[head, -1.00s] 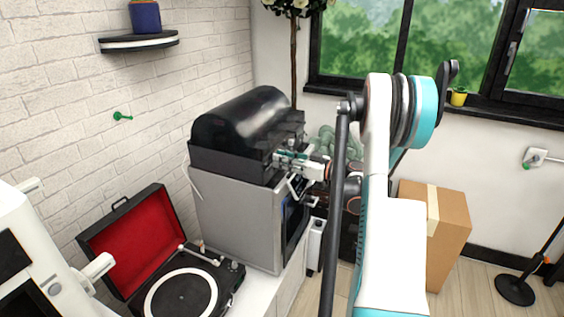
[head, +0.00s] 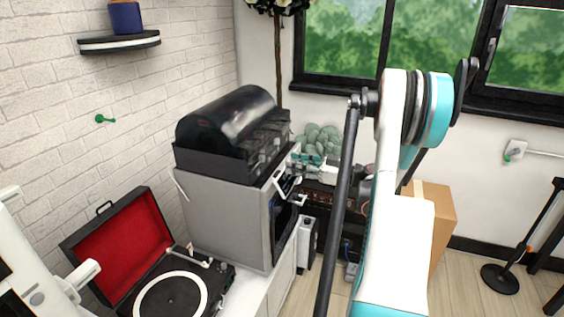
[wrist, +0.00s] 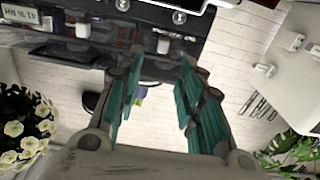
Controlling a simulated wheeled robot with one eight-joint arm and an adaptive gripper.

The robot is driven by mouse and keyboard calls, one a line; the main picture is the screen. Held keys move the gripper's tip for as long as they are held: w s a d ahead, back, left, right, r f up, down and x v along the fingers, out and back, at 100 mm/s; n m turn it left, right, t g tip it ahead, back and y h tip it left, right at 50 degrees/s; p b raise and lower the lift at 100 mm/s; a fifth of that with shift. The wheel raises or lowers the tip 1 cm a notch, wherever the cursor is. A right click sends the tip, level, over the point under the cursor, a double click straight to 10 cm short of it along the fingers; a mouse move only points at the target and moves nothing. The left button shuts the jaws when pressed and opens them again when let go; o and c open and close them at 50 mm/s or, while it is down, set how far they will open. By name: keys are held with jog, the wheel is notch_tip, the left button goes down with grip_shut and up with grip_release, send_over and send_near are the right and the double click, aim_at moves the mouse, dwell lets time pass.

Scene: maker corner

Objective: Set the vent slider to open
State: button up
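A black domed unit (head: 240,125) sits on top of a grey box-shaped machine (head: 225,220) in the head view. Its front shows at the top of the wrist view, upside down, with a percent display (wrist: 20,13) and small fittings (wrist: 163,45). I cannot make out for sure which of these is the vent slider, or its position. My gripper (wrist: 155,88) has its two teal fingers spread with nothing between them. In the head view it is beside the unit's front right edge, apart from it and partly hidden by my arm.
A record player (head: 172,297) with a red-lined lid stands left of the machine. A shelf (head: 120,43) is on the brick wall. A cardboard box (head: 440,225) stands on the floor behind my arm. White flowers (wrist: 20,130) show at left in the wrist view.

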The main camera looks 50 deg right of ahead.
jog(key=v, duration=0.2)
jog(key=shift+s+d, duration=0.1)
jog(key=shift+s, duration=0.1)
dwell(0.4)
